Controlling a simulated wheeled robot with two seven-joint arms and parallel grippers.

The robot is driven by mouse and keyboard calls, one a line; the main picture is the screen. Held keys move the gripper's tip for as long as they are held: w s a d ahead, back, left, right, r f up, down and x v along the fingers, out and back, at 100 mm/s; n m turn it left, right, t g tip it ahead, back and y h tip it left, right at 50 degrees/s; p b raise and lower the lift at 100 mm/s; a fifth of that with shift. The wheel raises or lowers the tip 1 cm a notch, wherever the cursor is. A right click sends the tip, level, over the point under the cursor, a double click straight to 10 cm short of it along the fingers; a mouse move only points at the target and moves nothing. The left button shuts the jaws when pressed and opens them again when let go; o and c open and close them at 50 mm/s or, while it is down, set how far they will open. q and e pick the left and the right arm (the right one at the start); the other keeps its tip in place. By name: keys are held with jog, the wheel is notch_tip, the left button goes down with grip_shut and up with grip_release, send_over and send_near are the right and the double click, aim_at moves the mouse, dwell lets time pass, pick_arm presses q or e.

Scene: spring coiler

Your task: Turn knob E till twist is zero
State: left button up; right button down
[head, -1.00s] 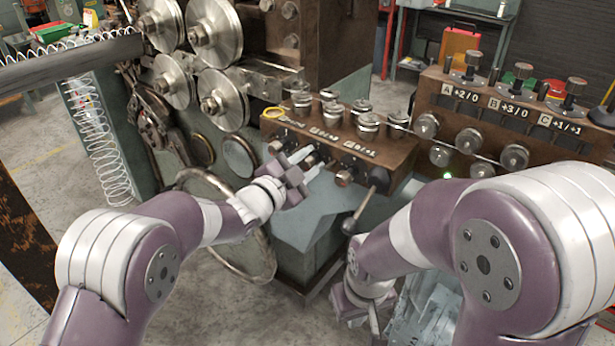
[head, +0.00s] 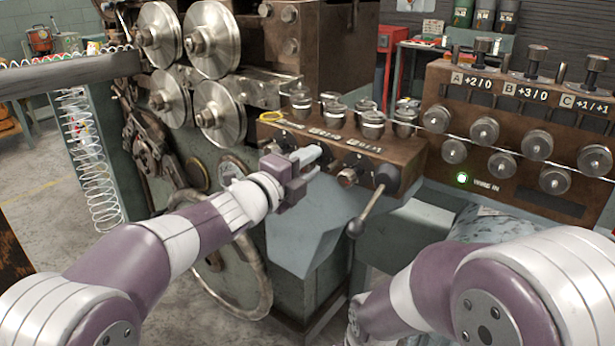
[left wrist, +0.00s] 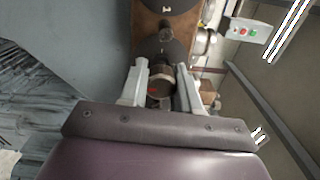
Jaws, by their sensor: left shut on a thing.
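The lower brown block (head: 400,150) has a row of small knobs on its front, with tilted labels above them. My left gripper (head: 316,160) is at the middle of this row, its two grey fingers shut on a knob. In the left wrist view this round dark knob (left wrist: 160,85) with a red mark sits between the fingertips. It appears to be knob E, but its letter is not readable and the fingers mostly hide it in the head view. Another knob (head: 348,176) is just right of the gripper. My right gripper (head: 356,312) is low, mostly hidden by my right arm.
A black-knobbed lever (head: 372,205) sticks out right of the knobs. Rollers (head: 374,124) guide a wire along the block's top. The upper block (head: 490,100) shows labels A, B and C and a green light (head: 462,178). A large handwheel (head: 235,285) is below my left arm.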

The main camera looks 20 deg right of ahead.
pick_arm(q)
jog(key=shift+f+m+b, duration=0.15)
jog(key=shift+m+b, duration=0.35)
jog(key=shift+m, duration=0.1)
jog(key=o, duration=0.8)
jog(key=shift+c, duration=0.2)
jog(key=v, duration=1.2)
jog(key=shift+s+a, duration=0.25)
jog(key=shift+s, duration=0.05)
